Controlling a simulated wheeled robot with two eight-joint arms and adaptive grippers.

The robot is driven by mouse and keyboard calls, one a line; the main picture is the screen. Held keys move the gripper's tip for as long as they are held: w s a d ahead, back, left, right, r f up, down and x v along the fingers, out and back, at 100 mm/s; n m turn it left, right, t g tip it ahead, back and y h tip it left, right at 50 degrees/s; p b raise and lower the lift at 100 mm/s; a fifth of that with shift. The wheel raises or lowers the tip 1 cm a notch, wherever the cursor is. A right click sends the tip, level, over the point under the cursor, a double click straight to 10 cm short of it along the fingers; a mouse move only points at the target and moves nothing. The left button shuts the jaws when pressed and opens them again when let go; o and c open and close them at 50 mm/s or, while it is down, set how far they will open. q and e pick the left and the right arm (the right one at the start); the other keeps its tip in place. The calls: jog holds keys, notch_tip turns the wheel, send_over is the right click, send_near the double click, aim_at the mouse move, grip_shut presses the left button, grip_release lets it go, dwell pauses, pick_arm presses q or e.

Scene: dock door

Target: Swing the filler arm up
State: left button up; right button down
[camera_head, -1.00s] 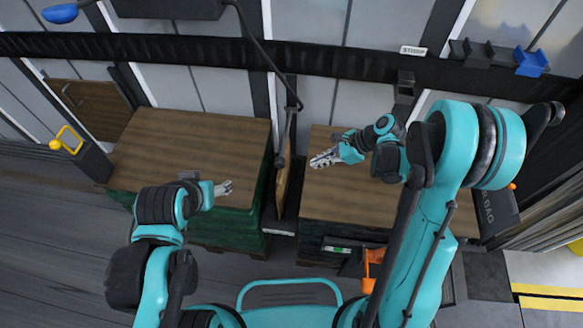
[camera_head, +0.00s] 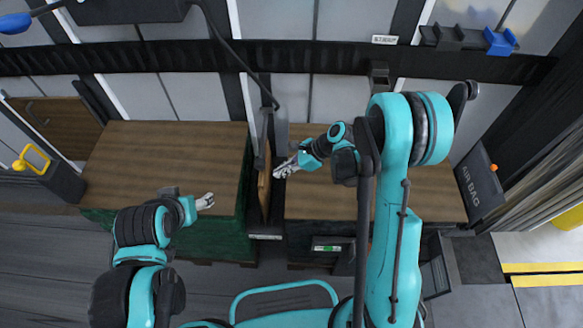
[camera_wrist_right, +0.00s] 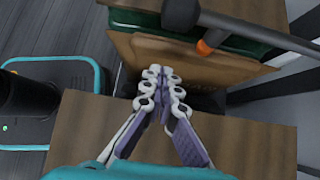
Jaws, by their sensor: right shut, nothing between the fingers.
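The dark filler arm (camera_head: 262,158) hangs down at the gap between two wood-topped crates, below a dark hose. In the right wrist view the filler arm (camera_wrist_right: 255,35) runs across the top right, with an orange tip below its thick end. A brown bag (camera_head: 264,195) stands upright in the gap; it also shows in the wrist view (camera_wrist_right: 200,68). My right gripper (camera_head: 279,173) is shut and empty, just right of the bag and filler arm; its fingers (camera_wrist_right: 157,75) point towards the bag. Contact cannot be told. My left gripper (camera_head: 209,200) is over the left crate's front right.
The left crate (camera_head: 150,160) and right crate (camera_head: 420,195) have bare wooden tops. A dark box marked AIR BAG (camera_head: 480,185) stands at right. A black rail (camera_head: 180,58) crosses behind. A yellow-handled post (camera_head: 45,170) stands at far left.

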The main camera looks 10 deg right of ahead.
jog(key=a+r, duration=0.1)
jog(key=a+r+b, duration=0.1)
jog(key=a, duration=0.1)
jog(key=shift+w+r, duration=0.15)
jog(key=shift+w, duration=0.2)
jog(key=shift+r, duration=0.15)
jog(key=w+r+g+p, duration=0.1)
jog(key=w+r+p, duration=0.3)
jog(key=r+p, duration=0.75)
jog(key=w+d+r+p, duration=0.3)
jog(key=w+r, duration=0.9)
jog(key=w, duration=0.1)
jog(key=shift+d+m, duration=0.2)
jog(key=shift+m, duration=0.1)
jog(key=shift+w, duration=0.1)
